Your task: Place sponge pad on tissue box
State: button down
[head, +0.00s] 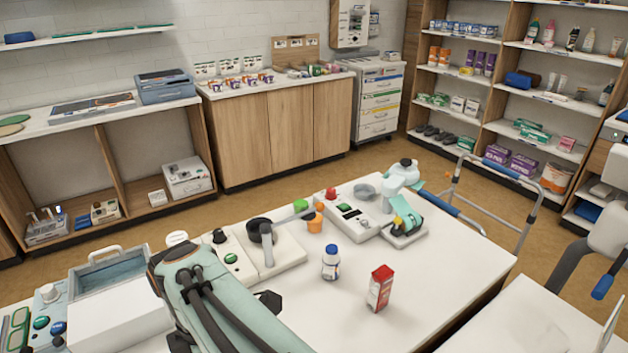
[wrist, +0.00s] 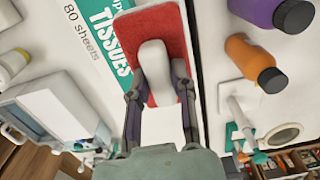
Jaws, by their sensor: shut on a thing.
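In the wrist view, my gripper (wrist: 160,88) is shut on the sponge pad (wrist: 176,30), a red pad with a rounded white grip on it. The fingers hold the white grip from both sides. The tissue box (wrist: 70,65), white with a teal "TISSUES" label and "80 sheets", shows beside and behind the pad, to its left. The pad overlaps the label's right edge in the picture; I cannot tell whether they touch. In the head view, my arm covers the gripper area, and I cannot make out the pad or the tissue box there.
In the wrist view, a purple bottle (wrist: 270,10) and an orange bottle (wrist: 252,58) are at the right. In the head view, the white table holds a red-and-white carton (head: 380,289), a blue-capped bottle (head: 330,263) and a grey tray (head: 108,272). Bare tabletop lies right of the carton.

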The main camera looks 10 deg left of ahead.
jog(key=w+a+f, duration=0.3)
jog(key=a+f, duration=0.2)
jog(key=w+a+f, duration=0.2)
jog(key=shift+w+a+f, duration=0.15)
jog(key=shift+w+f, duration=0.15)
jog(key=shift+f, duration=0.1)
jog(key=shift+w+a+f, duration=0.1)
jog(key=shift+f, duration=1.5)
jog(key=shift+f, duration=0.15)
jog(key=c, duration=0.9)
grip_release()
jog(key=shift+c, duration=0.2)
notch_tip(320, 180, up, 12)
jog(key=shift+r, duration=0.2)
